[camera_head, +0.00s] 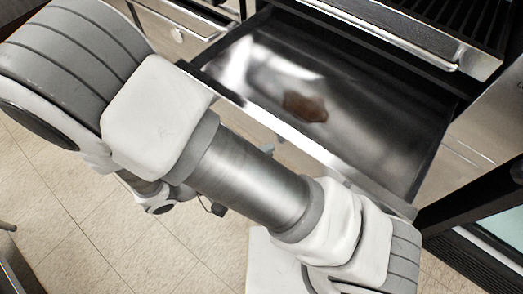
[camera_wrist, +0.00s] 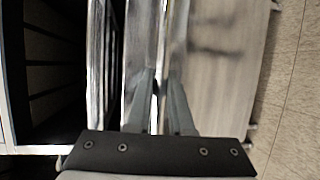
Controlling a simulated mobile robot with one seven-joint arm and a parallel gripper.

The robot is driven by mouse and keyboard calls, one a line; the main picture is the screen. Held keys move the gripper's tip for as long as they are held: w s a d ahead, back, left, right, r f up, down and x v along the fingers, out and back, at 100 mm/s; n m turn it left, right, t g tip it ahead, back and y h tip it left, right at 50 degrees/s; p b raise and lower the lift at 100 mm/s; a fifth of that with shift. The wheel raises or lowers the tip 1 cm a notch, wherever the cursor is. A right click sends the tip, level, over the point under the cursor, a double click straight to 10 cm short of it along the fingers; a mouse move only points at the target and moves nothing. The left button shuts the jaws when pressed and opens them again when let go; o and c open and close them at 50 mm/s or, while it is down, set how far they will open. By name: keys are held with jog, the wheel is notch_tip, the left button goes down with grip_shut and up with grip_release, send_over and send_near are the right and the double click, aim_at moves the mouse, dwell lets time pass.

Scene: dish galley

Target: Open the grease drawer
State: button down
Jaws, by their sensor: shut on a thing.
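The grease drawer (camera_head: 375,115) stands pulled out in the head view, a wide, shallow metal tray with a brown grease patch (camera_head: 305,106) on its floor. Its bright front edge (camera_head: 290,134) runs diagonally, partly behind my arm. My gripper (camera_wrist: 157,78) shows in the wrist view with its two fingers close together, shut on the drawer's metal front edge or handle; I cannot tell which. In the head view, my arm hides most of the gripper and its hold.
A grill unit with dark grates (camera_head: 455,25) and a metal rail (camera_head: 390,38) stands above the drawer. A metal cabinet front (camera_head: 180,25) is at upper left. A dark-framed unit (camera_head: 470,205) stands at lower right. Tiled floor (camera_head: 85,220) lies clear at lower left.

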jog(key=c, duration=0.8)
grip_release()
jog(key=p+v, duration=0.2)
jog(key=v, duration=1.5)
jog(key=shift+s+a+r, duration=0.1)
jog(key=shift+a+r, duration=0.05)
